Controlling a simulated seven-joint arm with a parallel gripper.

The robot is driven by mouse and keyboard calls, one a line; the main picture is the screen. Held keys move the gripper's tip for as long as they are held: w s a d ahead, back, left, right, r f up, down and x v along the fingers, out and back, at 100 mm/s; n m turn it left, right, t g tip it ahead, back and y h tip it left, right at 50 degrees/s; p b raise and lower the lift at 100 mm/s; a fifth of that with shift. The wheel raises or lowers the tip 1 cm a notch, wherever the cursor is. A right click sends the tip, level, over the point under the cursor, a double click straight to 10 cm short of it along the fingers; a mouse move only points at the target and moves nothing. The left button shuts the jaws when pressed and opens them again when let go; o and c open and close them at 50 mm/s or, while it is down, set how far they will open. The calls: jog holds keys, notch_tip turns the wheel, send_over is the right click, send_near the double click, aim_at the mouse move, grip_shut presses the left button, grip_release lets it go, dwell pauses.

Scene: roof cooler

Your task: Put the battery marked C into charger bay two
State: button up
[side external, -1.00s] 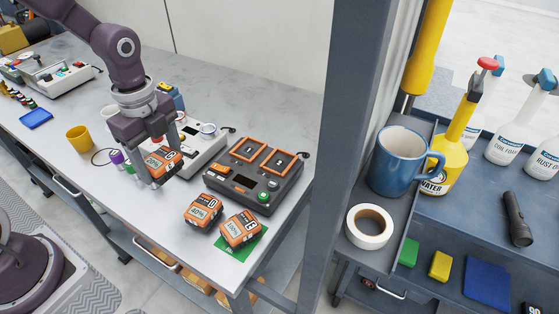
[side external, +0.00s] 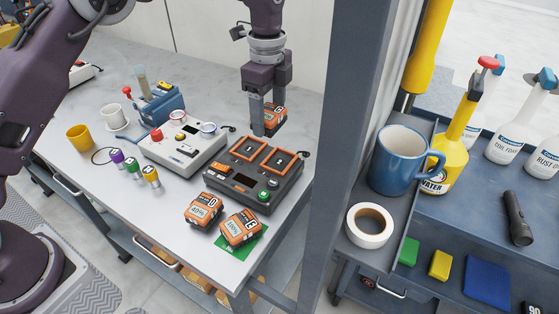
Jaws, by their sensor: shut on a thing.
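My gripper (side external: 265,128) points down and is shut on an orange and black battery (side external: 277,118). The battery's letter is too small to read for certain. It is held above the far side of the dark grey charger (side external: 238,192), apparently clear of it. The charger has two orange-framed bays, a left bay (side external: 250,148) and a right bay (side external: 276,160), both looking empty. Which one is bay two cannot be read. Two other orange batteries, one marked D (side external: 203,209) and one marked B (side external: 241,228), lie in front of the charger.
Battery B rests on a green mat (side external: 238,254) near the table's front edge. A white device (side external: 178,150) with knobs stands left of the charger. A grey post (side external: 345,150) rises right of the bench. Bare tabletop (side external: 165,195) lies at the front left.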

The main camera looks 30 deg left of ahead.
aim_at(279, 162)
jog(key=shift+w+d+f, duration=0.1)
jog(key=shift+d+f, duration=0.1)
jog(key=shift+d, duration=0.4)
jog(key=shift+w+d+f, duration=0.1)
jog(key=shift+d+f, duration=0.1)
jog(key=shift+d, duration=0.35)
notch_tip(279, 162, down, 9)
jog(key=shift+w+r, duration=0.1)
jog(key=shift+r, duration=0.1)
jog(key=shift+f, duration=0.1)
jog(key=o, duration=1.8)
